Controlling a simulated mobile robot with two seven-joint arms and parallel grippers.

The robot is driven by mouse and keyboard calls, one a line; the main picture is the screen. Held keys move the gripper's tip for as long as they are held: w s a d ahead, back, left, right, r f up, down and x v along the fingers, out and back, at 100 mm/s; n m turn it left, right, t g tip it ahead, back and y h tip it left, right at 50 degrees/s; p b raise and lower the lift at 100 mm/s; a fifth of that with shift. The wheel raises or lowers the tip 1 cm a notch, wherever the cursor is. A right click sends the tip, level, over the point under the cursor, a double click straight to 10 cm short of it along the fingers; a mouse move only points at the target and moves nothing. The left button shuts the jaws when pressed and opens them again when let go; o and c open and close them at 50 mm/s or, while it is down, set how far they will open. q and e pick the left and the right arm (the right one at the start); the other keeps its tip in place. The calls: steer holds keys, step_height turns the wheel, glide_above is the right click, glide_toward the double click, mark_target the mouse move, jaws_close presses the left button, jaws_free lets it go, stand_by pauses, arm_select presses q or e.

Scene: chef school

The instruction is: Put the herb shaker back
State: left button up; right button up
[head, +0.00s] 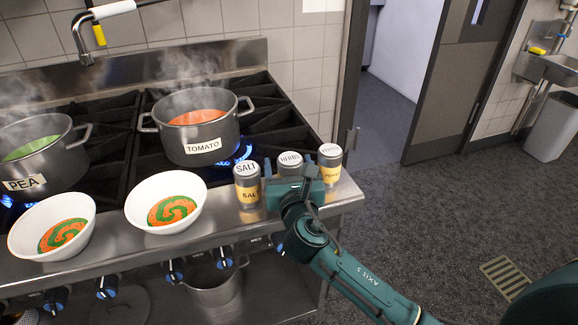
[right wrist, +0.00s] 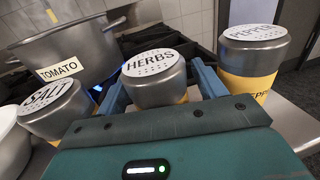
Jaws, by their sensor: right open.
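The herb shaker (head: 290,159), with a white lid reading HERBS, stands upright on the steel ledge (head: 228,209) at the stove's front right. It stands between the salt shaker (head: 247,188) and the pepper shaker (head: 329,163). My right gripper (head: 290,174) is open, with one finger on each side of the herb shaker. In the right wrist view the herb shaker (right wrist: 154,80) shows between the blue fingers; its lower part is hidden by the gripper body. I cannot tell whether the fingers touch it. My left gripper is out of view.
Two white bowls (head: 189,223) with orange and green soup stand on the ledge to the left. The steaming tomato pot (head: 195,150) and pea pot (head: 42,175) are on the burners, with blue flames. Open floor (head: 420,220) lies right of the stove.

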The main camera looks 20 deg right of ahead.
steer(key=s+a, duration=0.2)
steer(key=s, duration=1)
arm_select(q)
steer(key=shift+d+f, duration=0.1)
arm_select(e)
steer(key=s+f+m+g+y, duration=0.2)
steer(key=s+f+m, duration=0.2)
steer(key=m, duration=0.6)
steer(key=s+a+f+m+g+y, duration=0.1)
steer(key=s+f+m, duration=0.3)
steer(key=f+m, duration=0.4)
steer(key=s+f+m+g+y, duration=0.3)
steer(key=s+f+m+y, duration=0.1)
steer(key=m, duration=0.8)
step_height(320, 180, down, 3)
steer(key=shift+s+a+r+m+g, duration=0.1)
steer(key=shift+s+a+m+g, duration=0.25)
steer(key=shift+s, duration=0.25)
steer(key=shift+d, duration=0.15)
